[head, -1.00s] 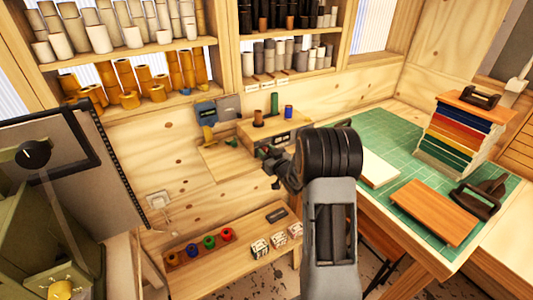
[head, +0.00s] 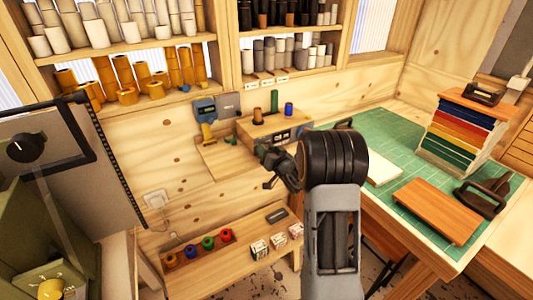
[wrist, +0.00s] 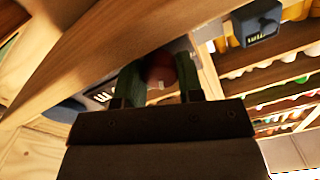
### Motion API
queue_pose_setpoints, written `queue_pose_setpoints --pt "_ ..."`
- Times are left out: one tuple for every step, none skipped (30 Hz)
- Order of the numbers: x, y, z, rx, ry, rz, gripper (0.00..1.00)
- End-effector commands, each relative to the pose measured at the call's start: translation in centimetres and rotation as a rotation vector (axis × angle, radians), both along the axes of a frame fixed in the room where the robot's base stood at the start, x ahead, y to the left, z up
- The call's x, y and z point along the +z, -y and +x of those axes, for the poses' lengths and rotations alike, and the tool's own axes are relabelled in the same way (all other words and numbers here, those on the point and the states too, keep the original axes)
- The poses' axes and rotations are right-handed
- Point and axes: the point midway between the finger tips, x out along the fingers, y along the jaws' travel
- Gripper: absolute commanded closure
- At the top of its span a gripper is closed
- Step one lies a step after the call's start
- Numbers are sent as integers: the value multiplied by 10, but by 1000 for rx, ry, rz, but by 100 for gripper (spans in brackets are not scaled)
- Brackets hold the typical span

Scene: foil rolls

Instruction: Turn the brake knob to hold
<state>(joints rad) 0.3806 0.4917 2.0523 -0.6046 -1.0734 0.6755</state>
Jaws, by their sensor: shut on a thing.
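In the wrist view, my gripper (wrist: 158,68) has its two dark green fingers closed on either side of a round reddish-brown knob (wrist: 157,74). The knob sits at the front of a grey panel, under a wooden edge. Its markings and pointer are hidden, so I cannot tell its setting or read a label. In the head view, my gripper (head: 272,163) is at the front of a small wooden box (head: 257,133) on the back bench. My own wrist covers part of that front, and the held knob is hidden there.
A green mat (head: 345,142) with boards lies to the right. A low bench (head: 215,262) with coloured spools stands below. Another black knob (head: 27,147) is on the machine at left. A blue-grey device (head: 205,108) stands left of the box.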

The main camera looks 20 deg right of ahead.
Motion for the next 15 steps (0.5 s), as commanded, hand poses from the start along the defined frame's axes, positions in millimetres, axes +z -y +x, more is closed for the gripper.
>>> queue_pose_setpoints --pt "-1 0 0 1 -2 22 89" --pt "-1 0 0 1 -3 36 89" --pt "-1 0 0 1 -5 53 89" --pt "-1 0 0 1 -7 64 89" --pt "0 0 0 1 -7 74 89" --pt "0 0 0 1 -9 87 89" --pt "0 0 0 1 -10 94 89" --pt "0 0 0 1 -11 100 89" --pt "0 0 0 1 -12 109 89" --pt "0 0 0 1 -13 114 89" --pt "0 0 0 0 -14 118 89" --pt "0 0 0 0 -15 122 89" --pt "0 0 0 1 -15 124 89" --pt "0 0 0 0 -14 126 89" --pt "0 0 0 0 -14 127 89"
